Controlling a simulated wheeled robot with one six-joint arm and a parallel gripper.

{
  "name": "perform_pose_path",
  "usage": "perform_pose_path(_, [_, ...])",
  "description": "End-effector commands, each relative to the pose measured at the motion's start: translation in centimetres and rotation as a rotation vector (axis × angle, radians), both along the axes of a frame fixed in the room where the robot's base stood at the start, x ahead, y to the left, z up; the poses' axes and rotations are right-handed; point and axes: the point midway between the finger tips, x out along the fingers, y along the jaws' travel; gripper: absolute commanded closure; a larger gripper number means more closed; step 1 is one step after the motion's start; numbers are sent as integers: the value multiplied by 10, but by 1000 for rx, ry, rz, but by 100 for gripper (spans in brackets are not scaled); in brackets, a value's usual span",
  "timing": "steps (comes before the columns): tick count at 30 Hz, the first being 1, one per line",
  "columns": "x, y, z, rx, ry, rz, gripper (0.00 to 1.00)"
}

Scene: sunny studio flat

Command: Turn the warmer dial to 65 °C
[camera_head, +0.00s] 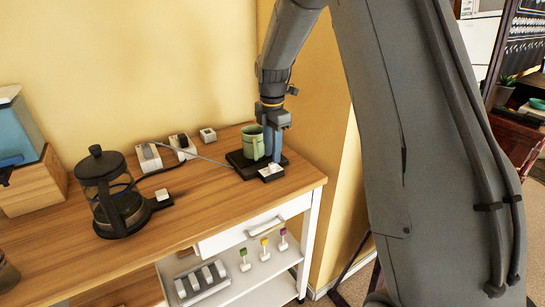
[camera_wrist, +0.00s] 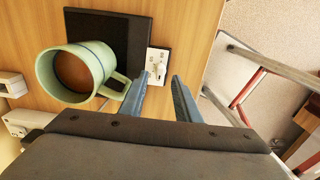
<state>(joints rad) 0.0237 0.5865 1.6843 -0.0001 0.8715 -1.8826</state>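The warmer is a black square plate (camera_head: 240,165) at the table's right end, also in the wrist view (camera_wrist: 128,30). A green mug (camera_head: 252,143) with brown liquid stands on it; the wrist view shows the mug (camera_wrist: 72,75) at left. A small white control panel (camera_head: 271,172) sits at the plate's right front corner. It also shows in the wrist view (camera_wrist: 157,64), with small markings I cannot read. My gripper (camera_head: 276,162) points down just over this panel. In the wrist view its blue fingers (camera_wrist: 160,80) are apart with nothing held. The dial's setting cannot be read.
A French press (camera_head: 118,195) stands left of the warmer. White sockets (camera_head: 182,145) and cables lie along the wall. The table's right edge is close to the panel. A drawer (camera_head: 250,232) and a shelf with small coloured-top items (camera_head: 264,250) are below.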

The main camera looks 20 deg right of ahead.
Motion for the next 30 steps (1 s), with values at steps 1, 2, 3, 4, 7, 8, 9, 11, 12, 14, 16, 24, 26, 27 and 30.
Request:
perform_pose_path(1, [-2, 0, -7, 0, 4, 0, 70])
perform_pose_path(2, [-1, 0, -11, 0, 3, 0, 70])
perform_pose_path(3, [-1, 0, -16, 0, 2, 0, 70])
perform_pose_path(4, [-1, 0, -19, 0, 2, 0, 70])
perform_pose_path(7, [-1, 0, -27, 0, 0, -1, 70])
perform_pose_path(8, [0, 0, -29, 0, 0, -1, 70])
perform_pose_path(9, [0, 0, -30, 0, 0, -1, 70])
perform_pose_path(11, [0, 0, -32, 0, 0, -1, 70])
perform_pose_path(12, [0, 0, -32, 0, 0, -1, 70])
perform_pose_path(14, [0, 0, -33, 0, 0, -1, 70])
perform_pose_path(16, [0, 0, -32, 0, -1, -1, 70])
perform_pose_path(24, [0, 0, -32, 0, 0, -1, 100])
perform_pose_path(26, [0, 0, -32, 0, 0, -1, 100])
perform_pose_path(27, [0, 0, -32, 0, 0, -2, 100])
perform_pose_path(30, [0, 0, -32, 0, 0, -8, 100])
